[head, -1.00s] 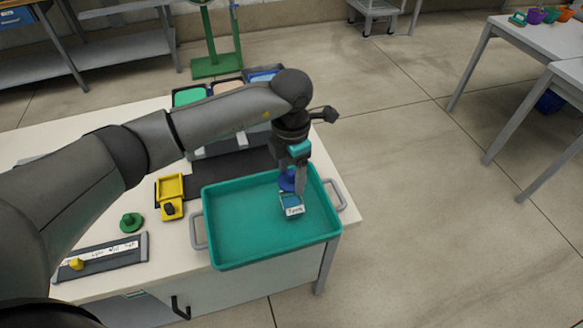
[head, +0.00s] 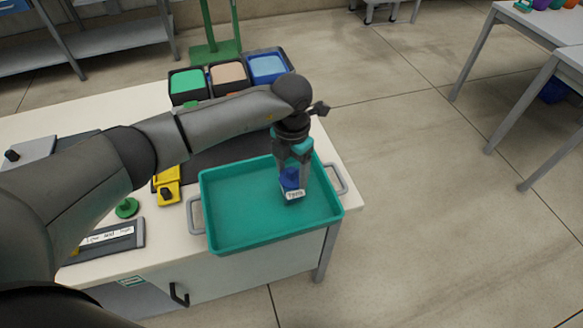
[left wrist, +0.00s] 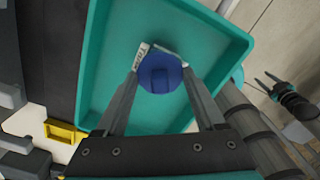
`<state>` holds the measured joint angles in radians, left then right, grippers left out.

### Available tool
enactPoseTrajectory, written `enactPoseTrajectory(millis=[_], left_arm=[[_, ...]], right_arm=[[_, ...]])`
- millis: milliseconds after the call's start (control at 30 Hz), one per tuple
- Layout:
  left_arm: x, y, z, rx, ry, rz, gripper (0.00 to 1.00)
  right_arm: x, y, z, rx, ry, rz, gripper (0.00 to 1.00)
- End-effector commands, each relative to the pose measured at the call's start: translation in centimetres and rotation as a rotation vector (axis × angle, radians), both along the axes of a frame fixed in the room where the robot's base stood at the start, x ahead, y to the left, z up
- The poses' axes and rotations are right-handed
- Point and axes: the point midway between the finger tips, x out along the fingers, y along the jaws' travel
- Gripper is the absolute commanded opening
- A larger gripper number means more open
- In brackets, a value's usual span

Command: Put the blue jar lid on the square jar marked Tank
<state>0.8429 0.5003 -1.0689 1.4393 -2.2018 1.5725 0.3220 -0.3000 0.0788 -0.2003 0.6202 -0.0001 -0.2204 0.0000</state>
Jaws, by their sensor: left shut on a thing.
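The blue jar lid (head: 290,180) is between the fingers of my left gripper (head: 292,174), which is shut on it. In the left wrist view the round lid (left wrist: 160,73) fills the space between the fingertips. The square jar (head: 293,195), with a white "Tank" label, stands in the teal tray directly under the lid. The lid looks level and very close over the jar's top; I cannot tell whether it touches. The lid hides most of the jar in the left wrist view. My right gripper (left wrist: 266,82) shows small there, fingers apart, away from the tray.
The teal tray (head: 235,215) has raised walls and grey handles; its left part is empty. Green, tan and blue bins (head: 228,75) stand behind. A yellow holder (head: 167,185), a green knobbed lid (head: 127,208) and a labelled dark board (head: 110,236) lie left of the tray.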

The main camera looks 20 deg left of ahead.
Motion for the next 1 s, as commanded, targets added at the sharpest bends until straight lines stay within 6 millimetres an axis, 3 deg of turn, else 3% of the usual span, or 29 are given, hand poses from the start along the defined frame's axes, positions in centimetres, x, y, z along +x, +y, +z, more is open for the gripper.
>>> enactPoseTrajectory(millis=[400,433,667,1000], left_arm=[[0.04,0.04,-0.72,0.001,0.0,0.0,0.18],[0.04,0.04,-0.72,0.001,0.0,0.0,0.74],[0.04,0.05,-0.72,0.001,0.0,0.0,1.0],[0.03,0.05,-0.33,0.001,0.0,0.0,1.0]], right_arm=[[-0.07,-0.02,-0.61,0.0,0.001,0.0,0.5],[-0.08,-0.03,-0.61,0.0,0.001,0.0,0.5],[-0.08,-0.04,-0.61,0.0,0.001,0.0,0.5],[-0.07,-0.06,-0.27,-0.001,0.001,0.0,0.5]])
